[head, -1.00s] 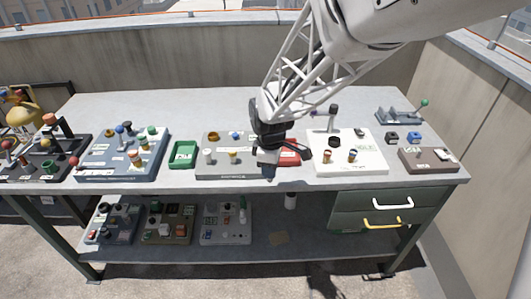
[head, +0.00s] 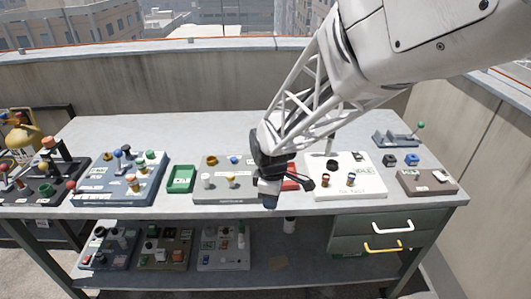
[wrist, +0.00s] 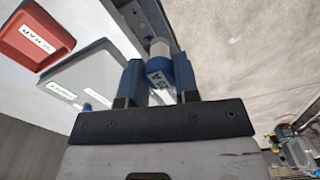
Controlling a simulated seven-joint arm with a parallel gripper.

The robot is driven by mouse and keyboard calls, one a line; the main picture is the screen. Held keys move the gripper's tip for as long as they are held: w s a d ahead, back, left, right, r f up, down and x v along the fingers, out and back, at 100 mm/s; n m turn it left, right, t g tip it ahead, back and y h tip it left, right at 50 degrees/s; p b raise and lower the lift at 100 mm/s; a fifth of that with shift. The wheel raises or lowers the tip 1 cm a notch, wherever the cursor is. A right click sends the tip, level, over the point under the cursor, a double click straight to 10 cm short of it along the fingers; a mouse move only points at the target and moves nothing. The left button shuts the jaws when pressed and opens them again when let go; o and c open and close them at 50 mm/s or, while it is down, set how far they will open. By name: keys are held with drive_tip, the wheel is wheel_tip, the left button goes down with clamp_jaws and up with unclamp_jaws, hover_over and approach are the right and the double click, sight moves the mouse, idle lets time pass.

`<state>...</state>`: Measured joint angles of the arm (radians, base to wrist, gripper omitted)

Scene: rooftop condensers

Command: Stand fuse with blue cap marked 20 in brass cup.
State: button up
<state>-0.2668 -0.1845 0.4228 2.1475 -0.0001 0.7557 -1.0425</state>
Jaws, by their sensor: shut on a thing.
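My gripper (head: 270,192) hangs over the front of the bench, between the grey board (head: 240,198) and the white board. In the wrist view my gripper (wrist: 158,72) is shut on a fuse (wrist: 160,50) with a blue cap and a pale body. The cap has a white label with dark marks; I cannot read the number surely. In the head view the fuse is mostly hidden and very small. A brass-coloured round cup (head: 211,160) shows at the back left of the grey board, apart from my gripper; its inside is too small to tell.
A red tray marked SCRAP (wrist: 33,38) lies right of the grey board, partly behind my gripper. The white board (head: 375,188) carries small capped pieces. A green tray (head: 181,178) and a blue board (head: 95,192) stand left.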

drive_tip(key=w+d+r+m, duration=0.3)
drive_tip(key=w+m, duration=0.1)
drive_tip(key=w, duration=0.7)
drive_tip(key=w+d+r+m, duration=0.3)
drive_tip(key=w+m, duration=0.1)
drive_tip(key=w, duration=0.6)
drive_tip(key=w+d+r+m, duration=0.3)
drive_tip(key=w+m, duration=0.1)
drive_tip(key=w, duration=0.7)
drive_tip(key=s+a+f+n, duration=0.1)
drive_tip(key=a+n, duration=0.3)
drive_tip(key=a, duration=0.6)
drive_tip(key=s+a+f+n, duration=0.1)
drive_tip(key=a+f+n, duration=0.3)
drive_tip(key=a, duration=0.6)
drive_tip(key=s+a+f+n, duration=0.1)
drive_tip(key=a+n, duration=0.3)
drive_tip(key=a, duration=0.6)
drive_tip(key=shift+f, duration=0.75)
drive_tip(key=shift+a+f, duration=0.1)
drive_tip(key=shift+f, duration=0.1)
drive_tip(key=shift+f, duration=1.75)
drive_tip(key=shift+f, duration=1.1)
